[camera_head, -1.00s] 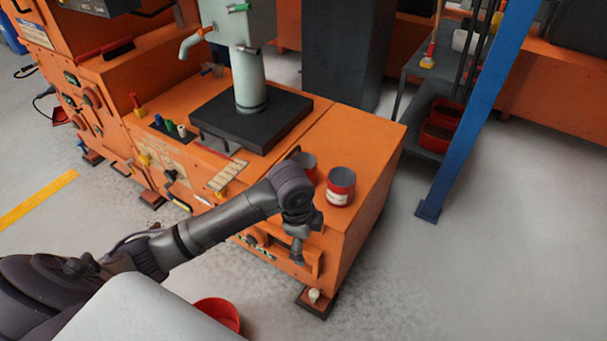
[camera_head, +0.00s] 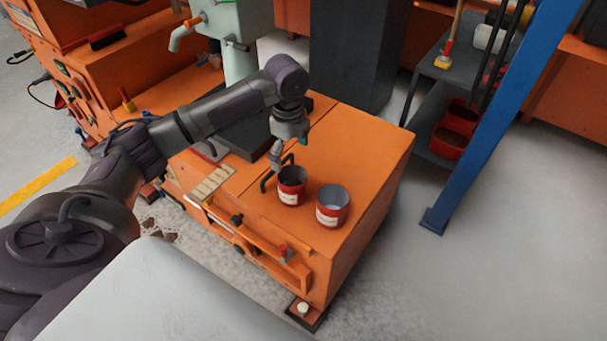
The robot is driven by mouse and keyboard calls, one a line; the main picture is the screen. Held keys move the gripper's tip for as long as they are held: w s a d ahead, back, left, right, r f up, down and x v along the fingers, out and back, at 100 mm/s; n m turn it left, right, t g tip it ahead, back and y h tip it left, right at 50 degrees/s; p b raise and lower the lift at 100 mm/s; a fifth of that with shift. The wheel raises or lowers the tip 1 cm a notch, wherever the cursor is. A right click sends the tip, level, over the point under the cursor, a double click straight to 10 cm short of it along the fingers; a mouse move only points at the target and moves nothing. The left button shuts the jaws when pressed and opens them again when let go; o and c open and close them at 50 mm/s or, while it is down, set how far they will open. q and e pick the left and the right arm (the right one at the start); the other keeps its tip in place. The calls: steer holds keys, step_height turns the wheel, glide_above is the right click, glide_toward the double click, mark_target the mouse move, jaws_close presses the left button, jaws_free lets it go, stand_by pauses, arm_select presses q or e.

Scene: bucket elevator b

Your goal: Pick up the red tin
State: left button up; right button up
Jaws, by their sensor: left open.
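Two red tins with pale labels and open tops stand upright on the orange machine's flat top. The left red tin (camera_head: 291,186) has a dark inside, and the right red tin (camera_head: 332,206) has a grey inside. They stand close beside each other. My left gripper (camera_head: 275,172) points down just left of and behind the left tin. It is open and holds nothing. One finger shows close to that tin's left side; I cannot tell whether it touches. My right gripper is not in view.
The orange machine top (camera_head: 365,150) is clear behind and right of the tins. A pale green column (camera_head: 240,62) stands behind my left arm. A blue post (camera_head: 490,130) and a dark shelf with red bins (camera_head: 455,130) stand at the right.

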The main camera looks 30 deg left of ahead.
mark_target(294, 189)
arm_select(q)
steer(key=f+b, duration=0.1)
steer(key=f, duration=0.7)
steer(key=shift+w+f+b, duration=0.1)
steer(key=shift+w+b, duration=0.1)
steer(key=shift+b, duration=0.15)
steer(key=f, duration=0.1)
steer(key=f+b, duration=0.1)
steer(key=f, duration=0.3)
steer(key=shift+d, duration=0.25)
steer(key=shift+f, duration=0.2)
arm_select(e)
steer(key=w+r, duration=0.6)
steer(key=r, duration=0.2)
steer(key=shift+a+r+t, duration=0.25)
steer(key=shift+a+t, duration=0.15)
arm_select(q)
steer(key=shift+c, duration=0.2)
steer(key=shift+s, duration=0.2)
steer(key=c, duration=1.5)
